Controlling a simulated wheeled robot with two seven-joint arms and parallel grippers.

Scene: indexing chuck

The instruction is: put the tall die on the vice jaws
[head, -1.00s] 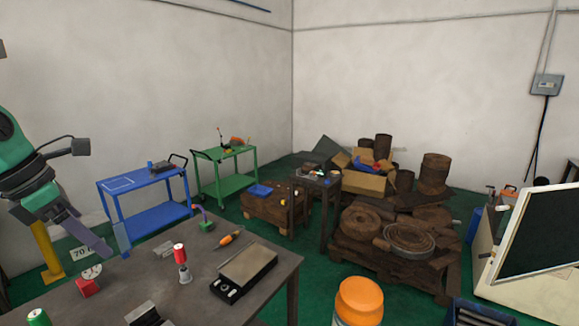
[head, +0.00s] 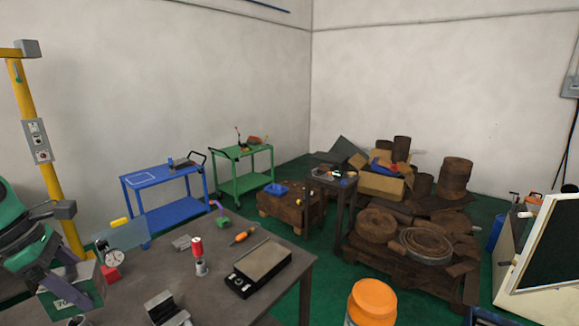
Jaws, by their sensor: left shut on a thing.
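My left gripper (head: 80,282) is at the lower left, shut on a grey block marked 70 (head: 64,302), which seems to be the tall die. The fingers cover much of it, so its full shape is hidden. It is in front of the left end of the table. A dark grey metal piece with an open top (head: 166,308) stands at the table's front edge, right of the gripper; it seems to be the vice jaws and is partly cut off by the picture's bottom. The block and this piece are apart. My right gripper is not in view.
The grey table (head: 215,295) also bears a red block with a dial (head: 112,270), a red-topped spindle (head: 198,255), an orange-handled tool (head: 242,236) and a flat-topped dark box (head: 262,265). An orange-lidded tub (head: 371,303) stands right of the table.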

